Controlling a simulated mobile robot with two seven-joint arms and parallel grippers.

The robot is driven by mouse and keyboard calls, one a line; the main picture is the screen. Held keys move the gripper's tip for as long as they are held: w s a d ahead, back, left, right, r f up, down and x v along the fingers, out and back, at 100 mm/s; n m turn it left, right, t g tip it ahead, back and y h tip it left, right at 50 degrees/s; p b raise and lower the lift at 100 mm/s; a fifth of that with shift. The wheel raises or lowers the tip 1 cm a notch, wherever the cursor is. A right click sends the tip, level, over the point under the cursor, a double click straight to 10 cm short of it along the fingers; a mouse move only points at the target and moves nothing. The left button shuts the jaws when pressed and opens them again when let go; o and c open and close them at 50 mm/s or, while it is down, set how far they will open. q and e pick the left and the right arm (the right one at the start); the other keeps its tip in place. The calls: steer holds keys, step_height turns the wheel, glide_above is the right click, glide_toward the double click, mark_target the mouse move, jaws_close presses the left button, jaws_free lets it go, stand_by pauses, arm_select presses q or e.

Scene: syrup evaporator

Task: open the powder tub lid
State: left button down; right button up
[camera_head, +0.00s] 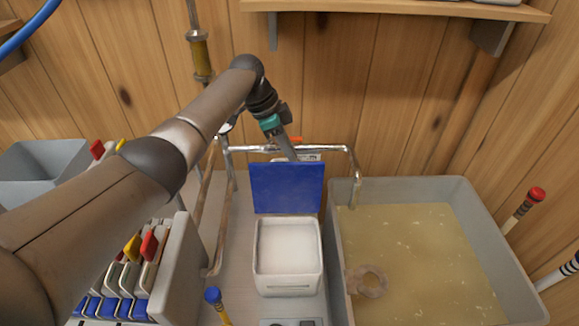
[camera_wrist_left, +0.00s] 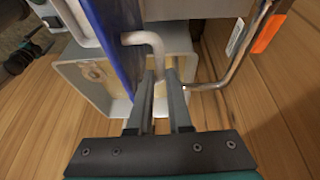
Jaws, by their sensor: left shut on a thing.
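The powder tub (camera_head: 288,284) is a white box with white powder (camera_head: 286,245) inside, in the middle of the head view. Its blue lid (camera_head: 287,188) stands raised, close to upright, at the tub's back edge, so the tub is open. My left gripper (camera_head: 289,150) reaches down behind the lid, and its fingertips are hidden there in the head view. In the left wrist view, my left gripper (camera_wrist_left: 161,82) is shut on the pale bent lid handle (camera_wrist_left: 148,42), which sticks out from the blue lid (camera_wrist_left: 118,40). My right gripper is not in view.
A grey basin (camera_head: 337,262) of yellowish liquid stands right of the tub. A metal pipe (camera_head: 335,149) with a spout runs behind the lid. A rack of blue-based pieces (camera_head: 125,285) and a grey bin (camera_head: 45,165) stand left. A wooden wall closes off the back.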

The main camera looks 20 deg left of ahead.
arm_select(q)
steer(key=shift+f+b, duration=0.7)
steer(key=shift+f, duration=0.35)
steer(key=c, duration=1.2)
jaws_free()
steer(key=shift+c, duration=0.2)
steer(key=o, duration=0.4)
steer(key=shift+w+r, duration=0.2)
steer(key=shift+w, duration=0.05)
steer(key=shift+c, duration=0.2)
steer(key=shift+r, duration=0.1)
